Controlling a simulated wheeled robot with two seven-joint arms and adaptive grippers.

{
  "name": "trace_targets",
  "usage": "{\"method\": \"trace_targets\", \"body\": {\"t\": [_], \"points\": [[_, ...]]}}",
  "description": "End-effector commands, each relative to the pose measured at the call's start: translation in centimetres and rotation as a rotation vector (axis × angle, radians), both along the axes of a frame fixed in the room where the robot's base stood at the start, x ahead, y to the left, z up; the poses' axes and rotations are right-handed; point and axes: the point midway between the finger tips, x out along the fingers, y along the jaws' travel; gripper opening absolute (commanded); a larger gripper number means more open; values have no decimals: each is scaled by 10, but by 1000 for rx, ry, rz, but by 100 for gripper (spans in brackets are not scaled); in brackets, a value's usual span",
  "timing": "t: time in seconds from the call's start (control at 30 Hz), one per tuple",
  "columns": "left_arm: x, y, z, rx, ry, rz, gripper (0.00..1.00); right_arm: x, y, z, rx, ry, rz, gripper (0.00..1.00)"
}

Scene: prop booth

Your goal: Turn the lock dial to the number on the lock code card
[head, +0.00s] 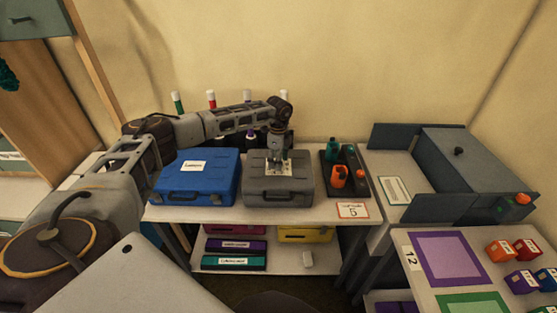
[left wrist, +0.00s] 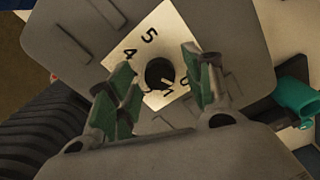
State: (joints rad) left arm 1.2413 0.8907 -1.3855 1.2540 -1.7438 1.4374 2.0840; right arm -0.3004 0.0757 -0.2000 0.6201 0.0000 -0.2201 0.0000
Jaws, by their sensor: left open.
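The lock code card (head: 352,210) lies on the table's front edge and reads 5. The grey case (head: 279,190) stands on the table. Its lid carries a pale number plate with a black lock dial, clear in the left wrist view (left wrist: 159,74). The plate (left wrist: 157,37) shows 5 and 4 at the upper left and 0 and 1 at the lower right; other numbers are hidden. A light mark on the dial points to the lower right, near 1 and 0. My left gripper (head: 277,160) is over the plate, with open green-padded fingers (left wrist: 163,88) either side of the dial. Contact is unclear.
A blue case (head: 207,178) stands close on the left. A dark tray (head: 347,168) with orange and teal items stands close on the right. Several bottles with coloured caps stand behind my arm. A grey box station (head: 460,165) fills the right.

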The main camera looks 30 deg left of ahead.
Motion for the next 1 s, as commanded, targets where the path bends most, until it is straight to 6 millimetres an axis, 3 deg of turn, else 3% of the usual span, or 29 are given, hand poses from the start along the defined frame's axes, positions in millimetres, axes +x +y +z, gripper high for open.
{"method": "trace_targets", "body": {"t": [0.1, 0.47, 1.0], "points": [[0, 0, 0, 0, 0, 0, 50, 0, -1, 0, -1, 0, 1, 40], [0, 0, 0, 0, 0, 0, 4, 0, -6, 0, -6, 0, 1, 40], [0, 0, 0, 1, 0, -95, 4, 0, -6, 1, -6, 0, 1, 40]]}}
